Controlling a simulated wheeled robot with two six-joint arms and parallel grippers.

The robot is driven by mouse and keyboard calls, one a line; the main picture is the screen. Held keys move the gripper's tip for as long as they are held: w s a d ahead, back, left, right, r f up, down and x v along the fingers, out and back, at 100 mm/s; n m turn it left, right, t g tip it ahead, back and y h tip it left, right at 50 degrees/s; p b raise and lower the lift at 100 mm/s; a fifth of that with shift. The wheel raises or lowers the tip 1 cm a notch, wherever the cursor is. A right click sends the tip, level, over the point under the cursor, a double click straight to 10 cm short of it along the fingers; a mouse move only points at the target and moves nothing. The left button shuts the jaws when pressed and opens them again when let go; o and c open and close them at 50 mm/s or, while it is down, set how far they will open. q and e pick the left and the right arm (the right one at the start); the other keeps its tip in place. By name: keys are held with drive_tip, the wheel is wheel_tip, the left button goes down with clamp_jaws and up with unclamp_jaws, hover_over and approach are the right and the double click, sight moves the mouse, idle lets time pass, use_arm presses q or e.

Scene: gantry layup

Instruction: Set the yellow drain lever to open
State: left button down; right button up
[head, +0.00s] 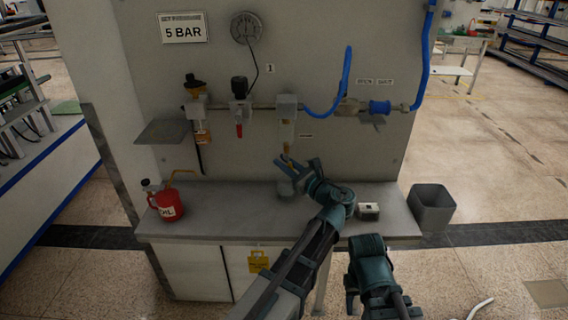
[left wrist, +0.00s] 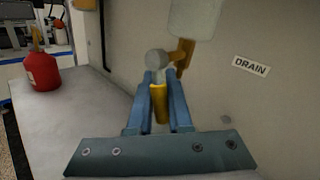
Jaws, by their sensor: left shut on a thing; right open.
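The yellow drain lever (left wrist: 159,104) sits between the fingers of my left gripper (left wrist: 163,92) in the left wrist view. It runs from a round grey pivot (left wrist: 157,62) down towards the camera. The clear filter bowl (left wrist: 195,18) and a brass fitting (left wrist: 183,53) are just above it. The DRAIN label (left wrist: 250,66) is on the panel to the right. In the head view my left gripper (head: 287,166) is shut on the lever below the filter unit (head: 287,109). My right gripper (head: 353,295) is open, low in front of the bench, its fingers partly hidden.
A red oil can (head: 168,206) stands at the left of the grey bench (head: 225,222). A red-handled valve (head: 239,124) and blue hose (head: 341,88) are on the panel.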

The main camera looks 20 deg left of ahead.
use_arm(q)
drive_tip(key=shift+a+f+m+b, duration=0.15)
drive_tip(key=shift+f+m+b, duration=0.15)
drive_tip(key=shift+b, duration=0.2)
drive_tip(key=shift+s+a+r+m+t+y+b, duration=0.1)
drive_tip(key=shift+m+t+y+b, duration=0.2)
drive_tip(key=shift+y+b, duration=0.1)
drive_tip(key=shift+r+m, duration=0.3)
drive_tip(key=shift+m, duration=0.1)
drive_tip(key=c, duration=0.8)
unclamp_jaws()
drive_tip(key=shift+c, duration=0.2)
